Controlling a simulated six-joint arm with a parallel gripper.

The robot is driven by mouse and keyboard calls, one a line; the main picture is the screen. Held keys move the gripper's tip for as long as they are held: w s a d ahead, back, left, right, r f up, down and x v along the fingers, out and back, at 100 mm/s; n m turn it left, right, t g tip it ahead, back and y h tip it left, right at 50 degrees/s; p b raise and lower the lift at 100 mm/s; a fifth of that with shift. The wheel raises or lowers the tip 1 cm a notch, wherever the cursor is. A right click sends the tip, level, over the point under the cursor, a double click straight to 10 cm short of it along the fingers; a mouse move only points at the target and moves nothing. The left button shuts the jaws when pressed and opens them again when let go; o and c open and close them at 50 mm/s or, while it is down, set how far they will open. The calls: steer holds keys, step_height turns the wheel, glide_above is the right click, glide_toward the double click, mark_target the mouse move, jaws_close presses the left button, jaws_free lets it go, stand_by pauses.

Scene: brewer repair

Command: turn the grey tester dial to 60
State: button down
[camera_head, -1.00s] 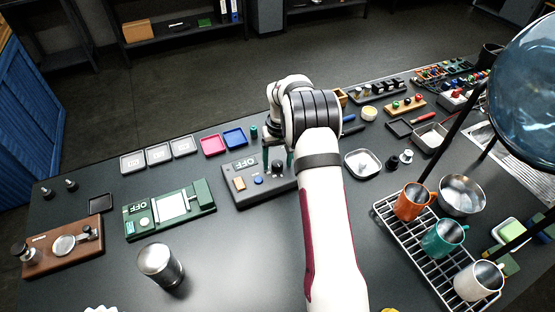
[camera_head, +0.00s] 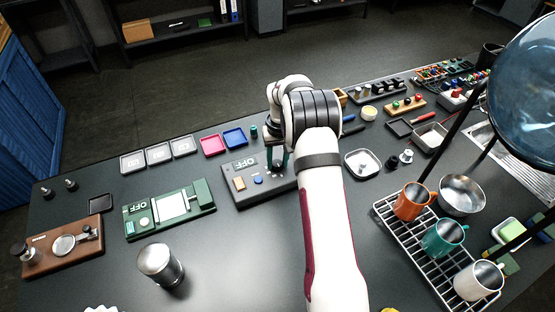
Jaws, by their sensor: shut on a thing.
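The grey tester (camera_head: 250,194) lies on the dark bench near the middle of the head view. It has a display reading OFF (camera_head: 245,164), a blue button (camera_head: 258,180) and a tan patch (camera_head: 239,184). Its dark dial (camera_head: 278,168) is at its right part, partly covered by my gripper. My gripper (camera_head: 277,163) points down over the dial with its fingers on either side, shut on it. The dial's pointer and scale are too small to read. My arm hides the tester's right end.
A green board (camera_head: 205,193) also reading OFF lies left of the tester. A metal cylinder (camera_head: 160,264) stands in front. Pink (camera_head: 213,145) and blue (camera_head: 235,137) trays lie behind. A rack with mugs (camera_head: 408,240) stands at right.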

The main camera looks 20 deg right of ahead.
mark_target(280, 164)
steer(key=m, duration=0.3)
steer(key=shift+m, duration=2.1)
steer(key=shift+c, duration=2.3)
jaws_free()
step_height(280, 164, up, 16)
steer(key=shift+s+d, duration=0.2)
steer(key=shift+s, duration=0.1)
steer(key=shift+f, duration=0.1)
